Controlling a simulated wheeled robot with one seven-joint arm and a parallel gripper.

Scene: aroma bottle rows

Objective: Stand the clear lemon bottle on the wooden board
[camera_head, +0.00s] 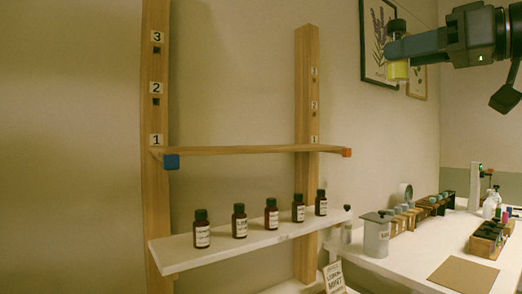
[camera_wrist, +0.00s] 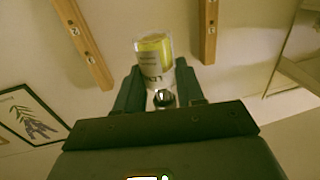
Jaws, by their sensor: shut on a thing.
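My gripper (camera_head: 396,47) is high at the upper right of the head view, shut on the clear lemon bottle (camera_head: 397,71). The bottle has a dark cap and yellow liquid, and hangs upright in the air. In the wrist view the bottle (camera_wrist: 153,56) sits between the two fingers, its pale label partly showing. A narrow wooden board (camera_head: 235,150) spans two wooden posts at the mark 1, with a blue block at its left end and an orange one at its right. Its top looks bare. The bottle is up and to the right of it, apart from it.
Several dark brown bottles (camera_head: 240,221) stand in a row on a white shelf (camera_head: 190,253) below the wooden board. A white table (camera_head: 415,262) at right holds a grey canister (camera_head: 376,238), small racks and a flat tan sheet (camera_head: 463,274). Framed pictures (camera_head: 378,42) hang behind my gripper.

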